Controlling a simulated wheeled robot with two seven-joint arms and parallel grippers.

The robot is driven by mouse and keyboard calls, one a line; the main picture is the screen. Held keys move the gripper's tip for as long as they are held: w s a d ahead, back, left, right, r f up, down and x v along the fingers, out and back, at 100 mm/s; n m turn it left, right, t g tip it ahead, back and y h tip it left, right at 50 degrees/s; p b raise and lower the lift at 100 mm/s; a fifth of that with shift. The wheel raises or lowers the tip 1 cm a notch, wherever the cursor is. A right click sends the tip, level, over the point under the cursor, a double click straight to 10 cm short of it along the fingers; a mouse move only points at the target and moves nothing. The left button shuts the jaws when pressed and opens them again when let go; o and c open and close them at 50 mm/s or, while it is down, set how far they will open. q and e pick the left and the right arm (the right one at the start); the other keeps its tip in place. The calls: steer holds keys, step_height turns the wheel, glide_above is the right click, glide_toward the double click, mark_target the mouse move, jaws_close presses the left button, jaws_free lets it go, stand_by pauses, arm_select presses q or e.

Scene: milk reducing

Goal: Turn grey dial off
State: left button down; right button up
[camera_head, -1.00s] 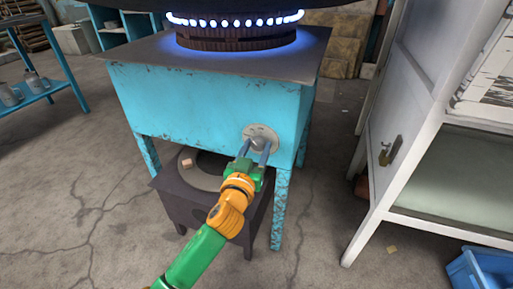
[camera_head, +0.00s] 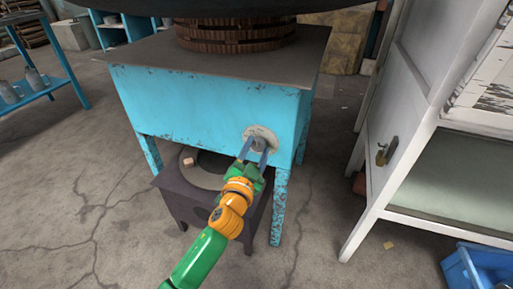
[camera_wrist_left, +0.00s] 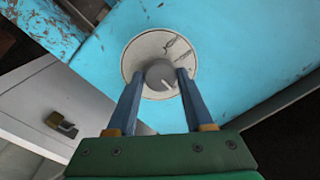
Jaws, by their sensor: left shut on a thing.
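The grey dial (camera_wrist_left: 161,75) sits on a pale round plate (camera_wrist_left: 150,48) on the front of the turquoise stove (camera_head: 200,100). Its white mark points to the lower right in the left wrist view. My left gripper (camera_wrist_left: 160,82) is shut on the dial, one blue finger on each side of it. In the head view my left gripper (camera_head: 257,148) reaches up to the round plate, and its fingers partly hide the dial. The burner (camera_head: 238,35) on top of the stove shows no flame. My right gripper is not in view.
A low dark stand (camera_head: 177,205) with a small block on it is under the stove. A white cabinet (camera_head: 400,120) with a padlock stands to the right. A blue crate (camera_head: 480,270) is at the lower right.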

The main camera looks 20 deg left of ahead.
arm_select(q)
steer(key=shift+m, duration=0.4)
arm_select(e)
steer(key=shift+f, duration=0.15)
arm_select(q)
steer(key=shift+c, duration=1.4)
jaws_free()
steer(key=shift+s, duration=0.3)
steer(key=s+p, duration=0.1)
steer(key=s, duration=0.5)
steer(key=shift+s+f, duration=0.2)
steer(key=shift+s, duration=0.05)
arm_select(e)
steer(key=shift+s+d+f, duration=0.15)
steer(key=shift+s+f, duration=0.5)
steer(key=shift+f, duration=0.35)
